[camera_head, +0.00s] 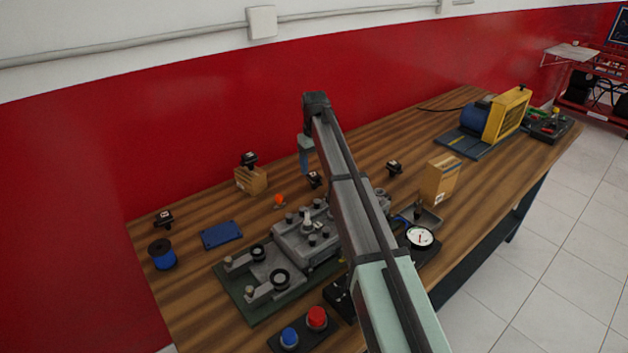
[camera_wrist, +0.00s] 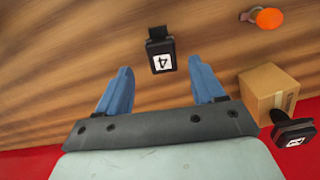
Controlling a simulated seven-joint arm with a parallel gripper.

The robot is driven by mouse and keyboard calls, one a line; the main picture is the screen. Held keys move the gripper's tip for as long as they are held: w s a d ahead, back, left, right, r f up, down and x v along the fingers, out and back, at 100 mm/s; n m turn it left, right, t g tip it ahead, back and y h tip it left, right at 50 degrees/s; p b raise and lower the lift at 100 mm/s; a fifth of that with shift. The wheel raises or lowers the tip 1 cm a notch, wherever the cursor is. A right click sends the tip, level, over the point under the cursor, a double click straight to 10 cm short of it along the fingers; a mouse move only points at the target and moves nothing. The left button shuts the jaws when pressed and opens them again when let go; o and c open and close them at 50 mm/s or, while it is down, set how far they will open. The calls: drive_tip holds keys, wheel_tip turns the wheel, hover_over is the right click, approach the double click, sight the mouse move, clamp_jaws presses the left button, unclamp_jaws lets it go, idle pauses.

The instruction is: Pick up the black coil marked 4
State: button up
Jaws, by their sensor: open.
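The black coil marked 4 (camera_wrist: 160,60) lies on the wooden bench with its white label facing the wrist camera. In the head view this coil (camera_head: 315,179) is just beside the tip of my gripper (camera_head: 306,170). In the wrist view my gripper (camera_wrist: 160,68) is open, with one blue finger on each side of the coil's label end. The jaws are empty, and a gap shows between each finger and the coil. How high the fingers are above the bench is hard to tell.
A cardboard box (camera_wrist: 268,90) with another black coil (camera_wrist: 293,133) on it stands close to the right finger. An orange ball (camera_wrist: 269,18) is nearby. Another coil (camera_head: 394,167) and a grey machine block (camera_head: 300,240) are on the bench. The red wall (camera_head: 200,130) runs behind.

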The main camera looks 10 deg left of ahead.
sight(314, 175)
drive_tip(key=shift+s+f, duration=0.15)
drive_tip(key=shift+f, duration=1.5)
drive_tip(key=shift+s+f, duration=0.15)
drive_tip(key=shift+f, duration=1.45)
drive_tip(key=c, duration=1.1)
drive_tip(key=shift+c, duration=0.2)
drive_tip(key=shift+r, duration=0.15)
